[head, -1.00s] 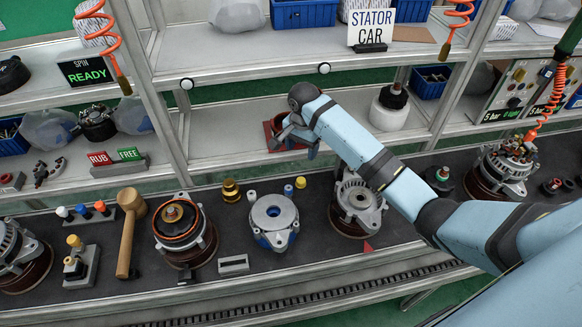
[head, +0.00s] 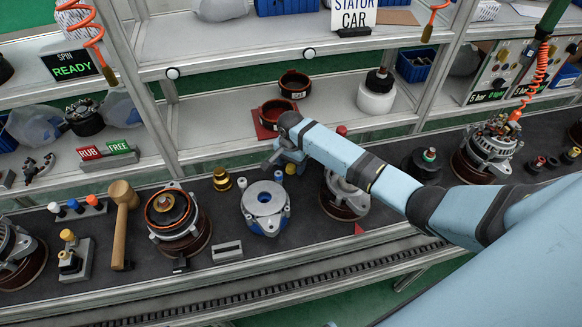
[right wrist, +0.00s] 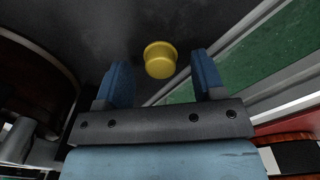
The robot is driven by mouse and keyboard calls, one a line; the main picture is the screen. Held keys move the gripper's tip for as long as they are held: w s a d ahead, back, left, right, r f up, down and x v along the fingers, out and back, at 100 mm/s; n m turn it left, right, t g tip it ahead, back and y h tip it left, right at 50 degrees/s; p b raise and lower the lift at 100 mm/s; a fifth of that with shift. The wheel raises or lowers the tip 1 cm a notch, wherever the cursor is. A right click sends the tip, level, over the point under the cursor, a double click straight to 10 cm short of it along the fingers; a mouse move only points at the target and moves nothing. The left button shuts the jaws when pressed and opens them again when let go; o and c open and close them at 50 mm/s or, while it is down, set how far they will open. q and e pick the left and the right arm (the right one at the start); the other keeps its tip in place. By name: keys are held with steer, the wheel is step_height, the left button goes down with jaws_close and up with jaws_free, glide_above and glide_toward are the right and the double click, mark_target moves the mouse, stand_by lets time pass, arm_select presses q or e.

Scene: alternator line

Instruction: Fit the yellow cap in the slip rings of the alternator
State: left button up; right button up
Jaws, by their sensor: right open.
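In the right wrist view the yellow cap (right wrist: 160,59) lies ahead, between the lines of two blue fingers. My right gripper (head: 276,161) is open and empty, close to the yellow cap in the head view. One alternator (head: 178,222) with a copper-coloured ring and centre post stands on a round brown base at left. Another (head: 345,195) stands right of the cap, partly hidden by my right arm. I cannot tell which slip rings are meant. My left gripper is not in view.
A grey and blue housing (head: 265,205) stands just left of the cap, with a brass bushing (head: 222,180) beyond. A wooden mallet (head: 123,215) lies farther left. A shelf upright (head: 150,105) rises behind the bench.

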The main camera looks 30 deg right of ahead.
steer(key=shift+f, duration=0.35)
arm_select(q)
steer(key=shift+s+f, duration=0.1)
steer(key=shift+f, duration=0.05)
arm_select(e)
steer(key=c, duration=1)
steer(key=shift+r, duration=0.1)
